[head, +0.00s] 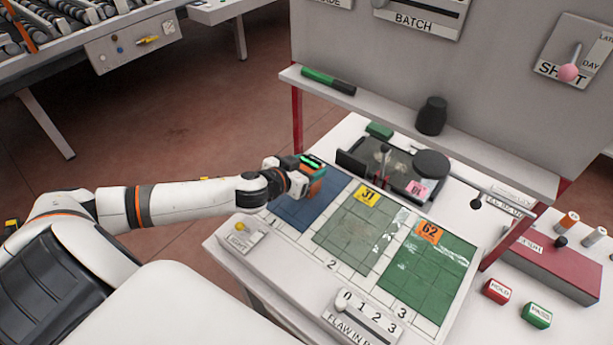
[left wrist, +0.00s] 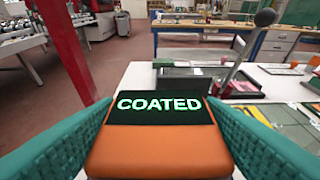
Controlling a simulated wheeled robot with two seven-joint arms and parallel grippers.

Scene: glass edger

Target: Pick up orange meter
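The orange meter (head: 317,185) is at my left gripper (head: 308,176) in the head view, over the far end of the blue panel (head: 305,213). In the left wrist view the meter (left wrist: 160,150) fills the space between two teal fingers, which press along its two sides. Its dark display reads "COATED" in green letters. My left gripper is shut on the meter. The meter's underside is hidden, so I cannot tell whether it touches the panel. My right gripper does not show in the head view.
A dark tray (head: 350,165) with a lever is behind the meter. A shelf (head: 480,150) overhangs the back of the table.

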